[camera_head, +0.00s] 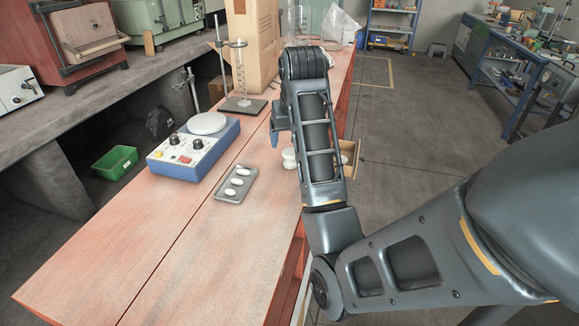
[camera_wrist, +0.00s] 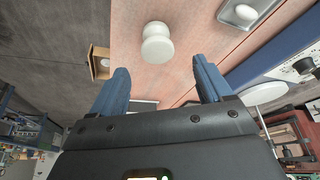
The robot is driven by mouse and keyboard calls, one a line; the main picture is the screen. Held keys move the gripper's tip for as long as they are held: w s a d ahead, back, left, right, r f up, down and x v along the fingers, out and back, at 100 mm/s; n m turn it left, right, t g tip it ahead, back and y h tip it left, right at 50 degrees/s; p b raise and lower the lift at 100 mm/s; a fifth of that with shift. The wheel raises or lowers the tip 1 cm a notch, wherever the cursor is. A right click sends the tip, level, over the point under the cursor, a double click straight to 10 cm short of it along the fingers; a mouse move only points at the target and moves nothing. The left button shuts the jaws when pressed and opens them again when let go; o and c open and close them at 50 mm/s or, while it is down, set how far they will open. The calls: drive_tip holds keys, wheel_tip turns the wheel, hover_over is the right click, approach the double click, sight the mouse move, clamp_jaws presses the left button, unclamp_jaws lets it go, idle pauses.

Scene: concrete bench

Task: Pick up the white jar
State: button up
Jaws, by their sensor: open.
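The white jar (camera_wrist: 157,43) stands on the red-brown bench (camera_wrist: 190,20) in the wrist view, near the bench edge. In the head view only a part of the jar (camera_head: 288,158) shows beside my arm, which hides the rest. My gripper (camera_wrist: 160,75) is open, with its two blue fingers apart and nothing between them. In the wrist view the jar lies beyond the fingertips, roughly centred between them. In the head view my gripper (camera_head: 279,122) is mostly hidden behind my arm, above the bench.
A grey tray (camera_head: 235,186) with several white pieces lies left of the jar. A blue instrument (camera_head: 193,150) with a round plate and a stand (camera_head: 242,104) are farther left. The near bench surface is clear.

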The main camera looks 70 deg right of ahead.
sight(291, 151)
drive_tip(key=x, duration=0.5)
drive_tip(key=shift+s+f, duration=0.1)
drive_tip(key=shift+s, duration=0.1)
drive_tip(key=c, duration=1.1)
drive_tip(key=shift+c, duration=0.2)
